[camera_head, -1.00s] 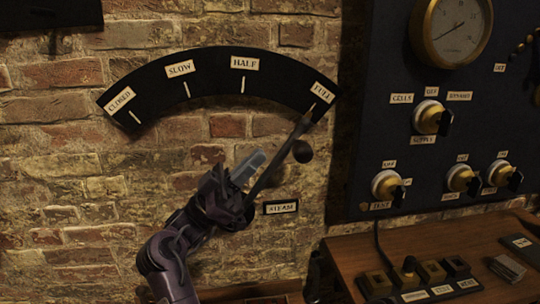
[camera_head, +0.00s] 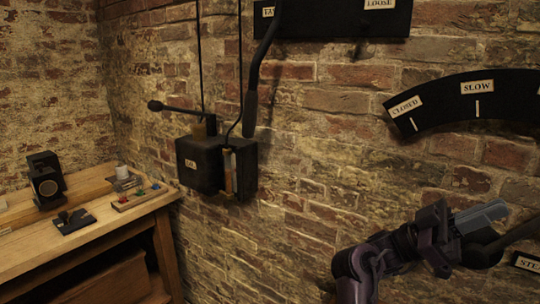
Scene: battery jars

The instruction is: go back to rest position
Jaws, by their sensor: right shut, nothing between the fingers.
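My right gripper (camera_head: 490,213) is at the lower right, in front of the brick wall. Its grey fingers are together with nothing between them, and they point right. Just behind and below it is the dark steam lever (camera_head: 520,233), which slants up to the right and leaves the picture at the edge. I cannot tell whether the gripper touches the lever. My right forearm comes up from the bottom edge. My left gripper is not in view.
The black dial arc (camera_head: 440,111) with CLOSED and SLOW labels is above the gripper. A black wall box (camera_head: 200,165) with a lever hangs left of centre, beside a long dark handle (camera_head: 252,85). A wooden bench (camera_head: 110,230) with small devices stands at the left.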

